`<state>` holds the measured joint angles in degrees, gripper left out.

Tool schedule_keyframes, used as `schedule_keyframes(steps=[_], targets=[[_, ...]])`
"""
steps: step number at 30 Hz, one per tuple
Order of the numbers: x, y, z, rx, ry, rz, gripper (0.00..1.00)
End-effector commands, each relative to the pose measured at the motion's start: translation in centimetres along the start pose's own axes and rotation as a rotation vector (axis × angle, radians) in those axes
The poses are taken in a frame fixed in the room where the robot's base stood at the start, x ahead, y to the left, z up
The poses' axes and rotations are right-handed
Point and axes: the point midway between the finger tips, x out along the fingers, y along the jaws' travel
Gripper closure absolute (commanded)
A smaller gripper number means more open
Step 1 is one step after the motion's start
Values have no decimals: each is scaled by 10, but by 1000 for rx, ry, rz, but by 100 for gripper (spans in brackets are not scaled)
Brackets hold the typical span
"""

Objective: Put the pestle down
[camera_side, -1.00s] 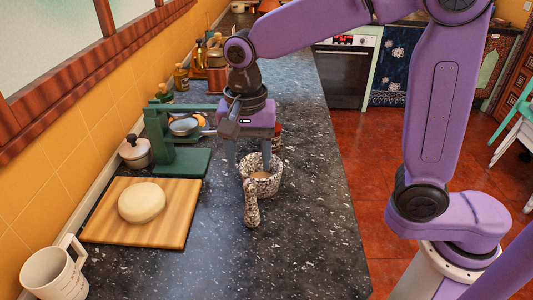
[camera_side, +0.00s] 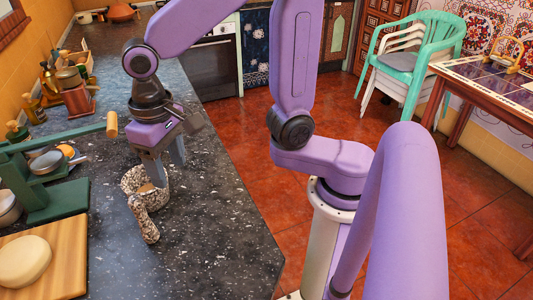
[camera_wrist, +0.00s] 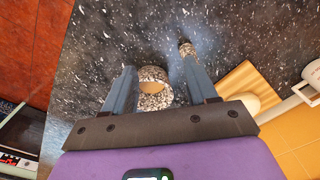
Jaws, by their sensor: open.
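The speckled pestle (camera_side: 144,220) is on the dark counter, touching or very close to the near side of the speckled mortar (camera_side: 160,194); I cannot tell whether it leans on it. My gripper (camera_side: 168,172) is open at the mortar, with its fingers pointing down and apart from the pestle. In the wrist view the mortar (camera_wrist: 155,92) shows between the fingers of my gripper (camera_wrist: 159,62), with something tan inside. The pestle's end (camera_wrist: 185,46) shows beyond the right fingertip; the rest is hidden behind that finger.
A green scale-like stand (camera_side: 50,196) is left of the mortar. A wooden board (camera_side: 62,262) with a pale dough round (camera_side: 24,262) lies at the near left. Bottles and a spice box (camera_side: 78,100) stand farther back. The counter (camera_side: 205,255) is clear at the near right.

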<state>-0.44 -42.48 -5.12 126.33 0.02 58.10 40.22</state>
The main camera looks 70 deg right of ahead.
Motion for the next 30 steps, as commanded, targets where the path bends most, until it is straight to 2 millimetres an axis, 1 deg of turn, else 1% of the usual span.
schedule_keyframes(steps=[1,5,11,21,25,30], targets=[[1,8,7,-59,1,-1,43],[4,24,26,-215,3,-4,43],[9,49,60,-458,7,-8,43],[19,91,124,-859,11,-12,43],[22,102,143,-969,13,-13,43],[24,108,155,-1042,14,-15,43]])
